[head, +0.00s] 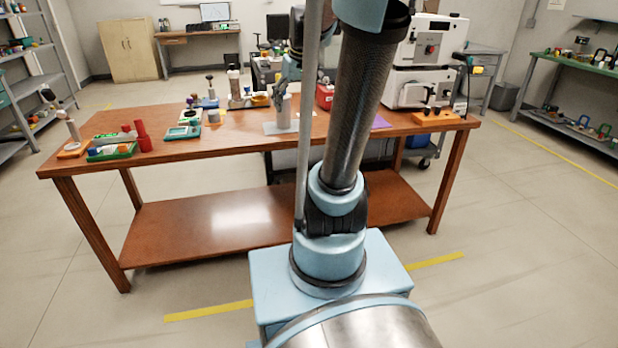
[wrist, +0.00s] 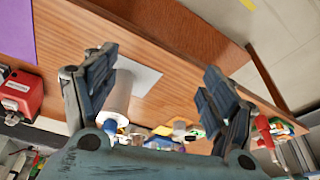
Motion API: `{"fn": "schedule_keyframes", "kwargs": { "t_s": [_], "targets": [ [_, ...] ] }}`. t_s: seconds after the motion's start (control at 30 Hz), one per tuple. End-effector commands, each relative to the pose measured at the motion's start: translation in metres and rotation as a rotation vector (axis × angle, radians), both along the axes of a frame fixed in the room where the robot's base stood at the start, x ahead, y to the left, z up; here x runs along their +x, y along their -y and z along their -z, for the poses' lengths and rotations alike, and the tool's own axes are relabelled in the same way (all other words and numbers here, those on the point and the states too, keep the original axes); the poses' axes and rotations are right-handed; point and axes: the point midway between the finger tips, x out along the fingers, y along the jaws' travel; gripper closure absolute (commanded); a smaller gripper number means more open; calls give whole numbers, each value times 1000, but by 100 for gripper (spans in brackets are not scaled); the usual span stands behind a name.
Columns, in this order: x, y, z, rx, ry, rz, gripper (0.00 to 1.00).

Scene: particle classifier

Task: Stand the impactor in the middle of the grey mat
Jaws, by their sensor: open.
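A pale grey-white cylinder, which I take to be the impactor (head: 286,115), stands upright on the grey mat (head: 270,129) on the table. In the wrist view the cylinder (wrist: 118,98) is close to the left finger, which hides part of it. The mat (wrist: 146,77) shows bare beyond and to the right of it. My gripper (head: 281,92) is at the cylinder's upper part in the head view. In the wrist view my gripper (wrist: 160,69) has its fingers wide apart, with a large gap between the cylinder and the right finger. Contact with the left finger is unclear.
Several small devices stand left of the mat, including a teal-edged scale (head: 183,132) and a green tray (head: 111,152). A beige cylinder device (head: 234,88) stands behind. A red box (head: 325,96), a purple sheet (head: 380,122) and white machines (head: 425,60) are to the right. The front table strip is clear.

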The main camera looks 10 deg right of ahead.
Motion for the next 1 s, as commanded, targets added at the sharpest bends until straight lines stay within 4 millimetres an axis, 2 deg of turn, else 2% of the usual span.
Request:
{"fn": "schedule_keyframes", "kwargs": {
  "t_s": [0.03,0.2,0.4,0.6,0.8,1.0],
  "targets": [
    [-20,-2,8,-2,-8,15,23],
    [-79,-5,36,-11,-36,78,23],
    [-143,-5,76,-23,-67,154,23],
    [-197,-2,120,-37,-90,228,23],
    [-228,1,150,-47,-104,276,23],
    [-235,1,158,-49,-107,290,23]
  ]
}}
